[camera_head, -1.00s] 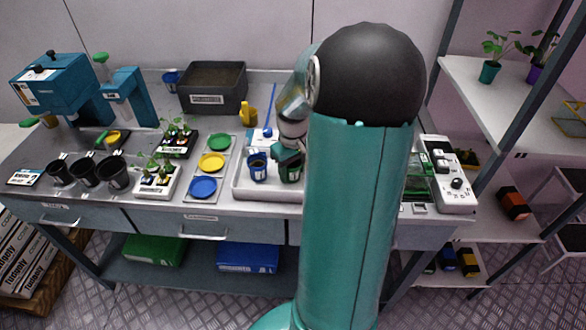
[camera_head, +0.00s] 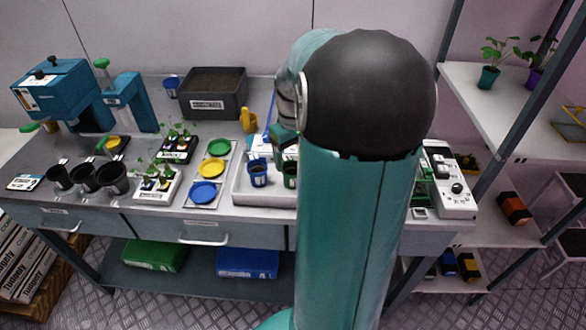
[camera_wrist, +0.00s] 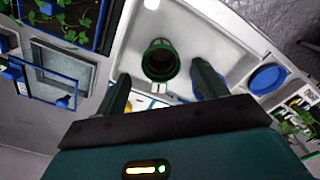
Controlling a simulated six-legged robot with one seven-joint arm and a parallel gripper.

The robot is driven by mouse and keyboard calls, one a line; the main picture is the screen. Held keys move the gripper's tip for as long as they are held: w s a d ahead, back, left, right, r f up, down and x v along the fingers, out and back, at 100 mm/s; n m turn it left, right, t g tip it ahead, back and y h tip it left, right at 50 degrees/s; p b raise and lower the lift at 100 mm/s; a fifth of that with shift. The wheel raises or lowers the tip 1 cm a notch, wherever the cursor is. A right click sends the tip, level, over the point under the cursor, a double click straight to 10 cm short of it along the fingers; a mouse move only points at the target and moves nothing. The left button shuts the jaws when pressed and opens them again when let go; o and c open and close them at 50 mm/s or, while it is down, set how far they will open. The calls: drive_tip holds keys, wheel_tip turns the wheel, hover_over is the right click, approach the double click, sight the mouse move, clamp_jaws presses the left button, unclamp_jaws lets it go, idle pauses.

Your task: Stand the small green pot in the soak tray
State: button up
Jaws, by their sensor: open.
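The small green pot (camera_head: 290,174) stands in the white soak tray (camera_head: 240,187), just right of a blue pot (camera_head: 258,173). My arm hides the pot's right side and the tray's right part. In the wrist view the green pot (camera_wrist: 160,62) appears upright, its dark inside showing, on the floor of the tray (camera_wrist: 187,22). My gripper (camera_wrist: 161,76) is open, its fingers spread to either side of the pot in that view and apart from it. In the head view my gripper (camera_head: 284,141) is above and behind the pot.
Blue, yellow and green saucers (camera_head: 203,192) line the left of the tray. Seedling trays (camera_head: 157,186) and black pots (camera_head: 86,177) stand farther left. A dark soil bin (camera_head: 212,95) is behind. A white device (camera_head: 452,183) stands to the right.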

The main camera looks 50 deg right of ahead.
wheel_tip(320, 180, up, 5)
drive_tip(key=shift+a+f, duration=0.1)
drive_tip(key=shift+a, duration=0.05)
drive_tip(key=a+r+n+t+h, duration=0.1)
drive_tip(key=a+r, duration=0.1)
drive_tip(key=a, duration=0.5)
drive_tip(key=a+r+t, duration=0.1)
drive_tip(key=a+r, duration=0.2)
drive_tip(key=a, duration=0.5)
drive_tip(key=s+a+n+t+y, duration=0.1)
drive_tip(key=s+a+t, duration=0.2)
drive_tip(key=s+a, duration=0.4)
drive_tip(key=a, duration=0.8)
drive_tip(key=shift+s+a+r+t, duration=0.3)
drive_tip(key=shift+r, duration=0.1)
drive_tip(key=shift+d, duration=0.1)
